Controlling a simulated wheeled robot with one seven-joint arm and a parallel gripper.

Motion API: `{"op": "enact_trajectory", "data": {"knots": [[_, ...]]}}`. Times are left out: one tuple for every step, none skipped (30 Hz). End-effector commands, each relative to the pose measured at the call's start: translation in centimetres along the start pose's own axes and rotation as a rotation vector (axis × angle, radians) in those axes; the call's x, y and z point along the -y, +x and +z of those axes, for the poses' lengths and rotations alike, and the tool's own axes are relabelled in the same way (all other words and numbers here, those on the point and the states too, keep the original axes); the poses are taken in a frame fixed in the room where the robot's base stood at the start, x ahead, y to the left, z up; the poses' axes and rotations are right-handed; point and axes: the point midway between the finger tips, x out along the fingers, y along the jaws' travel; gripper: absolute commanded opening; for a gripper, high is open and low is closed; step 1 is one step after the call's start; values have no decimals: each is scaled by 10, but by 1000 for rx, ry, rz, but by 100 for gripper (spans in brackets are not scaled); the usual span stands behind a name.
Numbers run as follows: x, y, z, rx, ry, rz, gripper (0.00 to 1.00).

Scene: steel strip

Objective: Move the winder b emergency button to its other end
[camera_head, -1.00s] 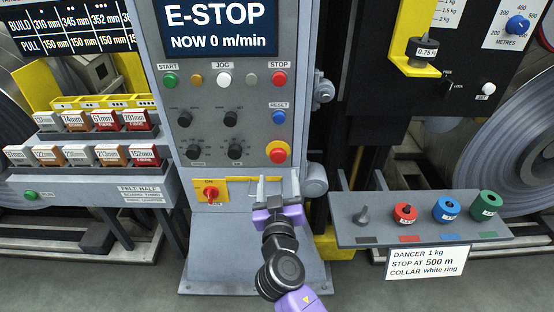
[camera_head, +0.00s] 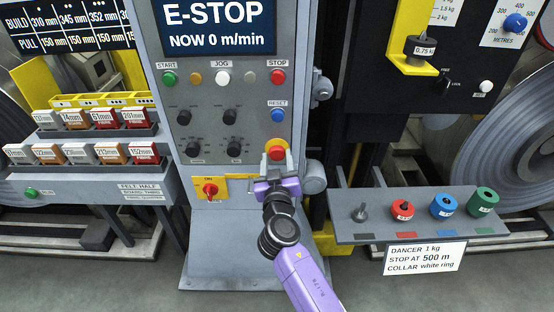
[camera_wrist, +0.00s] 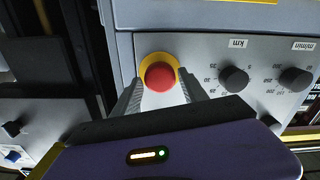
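The emergency button is a red mushroom head on a yellow ring (camera_head: 278,143), low on the right of the grey panel. In the wrist view the red button (camera_wrist: 160,77) sits between my fingertips, with the yellow ring behind it. My gripper (camera_head: 275,160) is just below and in front of the button, fingers apart on either side of it. In the wrist view my gripper (camera_wrist: 162,93) is open, and gaps seem to show between the fingers and the red head. The screen (camera_head: 218,25) reads E-STOP, NOW 0 m/min.
A red rotary switch on a yellow plate (camera_head: 210,188) sits below left. The blue reset button (camera_head: 278,115) and red stop button (camera_head: 278,77) are above. Black knobs (camera_wrist: 233,80) lie beside the button. A grey shelf (camera_head: 345,236) with coloured weights stands right.

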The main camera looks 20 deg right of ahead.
Motion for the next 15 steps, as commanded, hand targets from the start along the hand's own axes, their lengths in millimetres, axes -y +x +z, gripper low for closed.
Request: {"op": "enact_trajectory", "data": {"knots": [[0,0,0,0,0,0,39],[0,0,0,0,0,0,33],[0,0,0,0,0,0,25],[0,0,0,0,0,0,19],[0,0,0,0,0,0,13],[0,0,0,0,0,0,5],[0,0,0,0,0,0,0],[0,0,0,0,0,0,0],[0,0,0,0,0,0,0],[0,0,0,0,0,0,0],[0,0,0,0,-1,0,0],[0,0,0,0,-1,0,0],[0,0,0,0,-1,0,0],[0,-1,0,0,-1,0,0],[0,-2,1,0,-1,0,0]]}}
